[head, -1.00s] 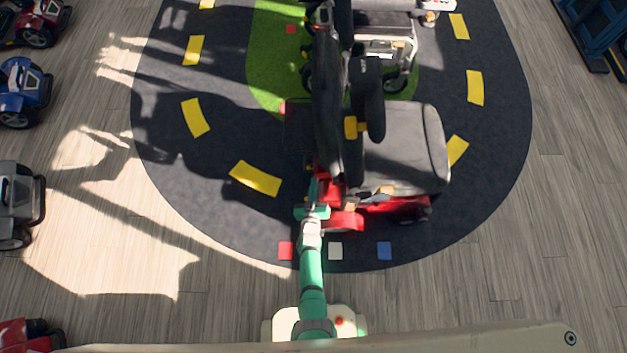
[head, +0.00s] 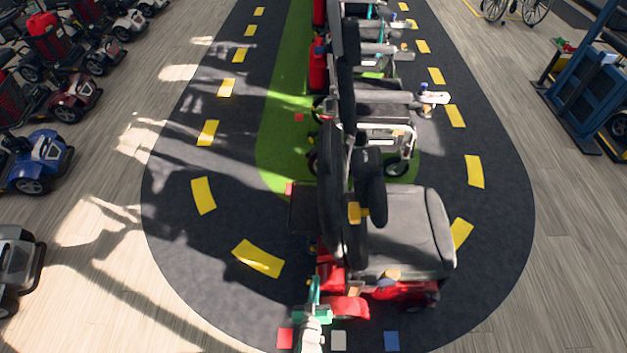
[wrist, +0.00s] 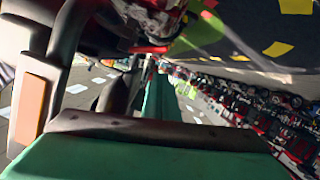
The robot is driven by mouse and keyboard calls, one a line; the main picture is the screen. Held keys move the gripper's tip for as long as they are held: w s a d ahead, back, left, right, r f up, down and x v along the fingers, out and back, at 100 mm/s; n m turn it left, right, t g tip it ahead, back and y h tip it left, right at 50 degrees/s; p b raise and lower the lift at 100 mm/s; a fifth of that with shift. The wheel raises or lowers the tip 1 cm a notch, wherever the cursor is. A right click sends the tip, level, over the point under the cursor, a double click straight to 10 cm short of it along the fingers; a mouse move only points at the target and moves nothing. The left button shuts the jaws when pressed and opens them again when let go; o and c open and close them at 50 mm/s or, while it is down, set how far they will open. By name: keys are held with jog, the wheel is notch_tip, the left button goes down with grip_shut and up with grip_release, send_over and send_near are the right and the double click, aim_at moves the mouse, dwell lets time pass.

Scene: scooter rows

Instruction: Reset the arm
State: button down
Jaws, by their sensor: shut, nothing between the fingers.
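My green and white arm shows at the bottom middle of the head view. My gripper (head: 314,287) points up the picture and is shut with nothing in it. It is close beside the red base of the nearest powered chair (head: 400,235), which has a grey seat and tall dark back. I cannot tell whether they touch. In the wrist view, green parts of my gripper (wrist: 158,100) fill the lower middle. A dark frame with an orange reflector (wrist: 30,108) stands close on the left there.
More chairs (head: 375,100) stand in a row behind the nearest one on the dark mat (head: 490,260). Scooters (head: 35,160) line the left side. A blue stand (head: 590,100) is at right. Bare wooden floor (head: 560,270) lies at the lower right.

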jog(key=shift+s, duration=0.1)
jog(key=s+a+r+m+y, duration=0.1)
jog(key=s+r, duration=0.6)
jog(key=s, duration=0.3)
jog(key=s+a+r, duration=0.1)
jog(key=s+r, duration=0.7)
jog(key=s, duration=0.2)
jog(key=s+r, duration=0.5)
jog(key=r, duration=0.6)
jog(key=s+r+y, duration=0.1)
jog(key=s+r, duration=0.3)
jog(key=r, duration=0.8)
jog(key=shift+s+m, duration=0.3)
jog(key=shift+s, duration=0.1)
